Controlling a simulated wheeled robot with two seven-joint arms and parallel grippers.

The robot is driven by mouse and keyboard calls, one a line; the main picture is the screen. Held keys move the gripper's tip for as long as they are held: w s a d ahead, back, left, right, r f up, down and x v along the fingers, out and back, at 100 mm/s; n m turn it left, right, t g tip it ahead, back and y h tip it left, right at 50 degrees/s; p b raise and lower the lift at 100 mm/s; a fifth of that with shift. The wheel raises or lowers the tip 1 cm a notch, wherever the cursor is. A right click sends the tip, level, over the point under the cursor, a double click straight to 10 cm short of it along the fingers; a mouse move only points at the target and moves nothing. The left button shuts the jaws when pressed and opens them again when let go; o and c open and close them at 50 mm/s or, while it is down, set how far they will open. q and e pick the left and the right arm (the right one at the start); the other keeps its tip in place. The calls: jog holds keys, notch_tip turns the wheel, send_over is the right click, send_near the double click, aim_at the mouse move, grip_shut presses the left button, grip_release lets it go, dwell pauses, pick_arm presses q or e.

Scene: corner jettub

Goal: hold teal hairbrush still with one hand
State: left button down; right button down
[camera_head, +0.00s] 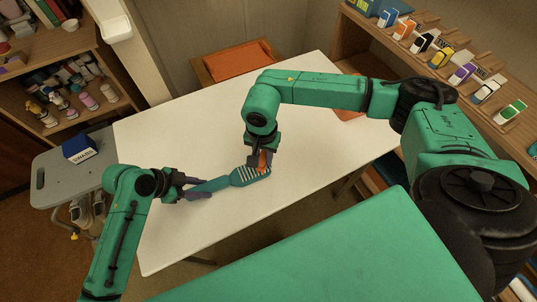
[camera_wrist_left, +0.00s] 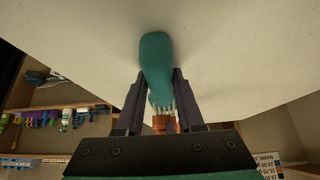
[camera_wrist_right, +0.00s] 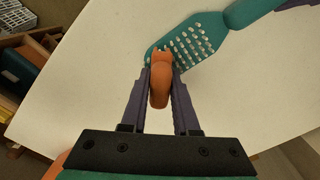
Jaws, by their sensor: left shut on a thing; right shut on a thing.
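The teal hairbrush (camera_head: 212,185) is above the white table, with its white bristles facing up in the head view. My left gripper (camera_head: 197,188) is shut on its handle, which also shows between the fingers in the left wrist view (camera_wrist_left: 156,60). My right gripper (camera_head: 262,157) is at the brush head and shut on a small orange object (camera_wrist_right: 160,88). The orange object's tip is at the end of the bristle pad (camera_wrist_right: 190,42); I cannot tell whether they touch. The fingers partly hide the orange object in the head view.
The white table (camera_head: 170,135) is otherwise mostly clear around the grippers. An orange-seated chair (camera_head: 238,62) stands behind it. A grey cart (camera_head: 60,165) with a blue box (camera_head: 79,150) is at left. Shelves with bottles and boxes line both sides.

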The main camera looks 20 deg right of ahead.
pick_arm(q)
jog(key=shift+s+f, duration=0.2)
jog(key=shift+f, duration=0.05)
pick_arm(e)
jog(key=shift+s+a+f, duration=0.1)
jog(key=shift+a+f, duration=0.05)
jog(key=shift+a, duration=1.85)
jog(key=shift+w, duration=0.5)
pick_arm(q)
jog(key=shift+a, duration=0.1)
pick_arm(e)
jog(key=shift+d, duration=3.1)
pick_arm(q)
jog(key=shift+r, duration=0.1)
pick_arm(e)
jog(key=shift+a, duration=1.7)
pick_arm(q)
jog(key=shift+w, duration=0.1)
pick_arm(e)
jog(key=shift+a, duration=1.45)
notch_tip(320, 180, up, 6)
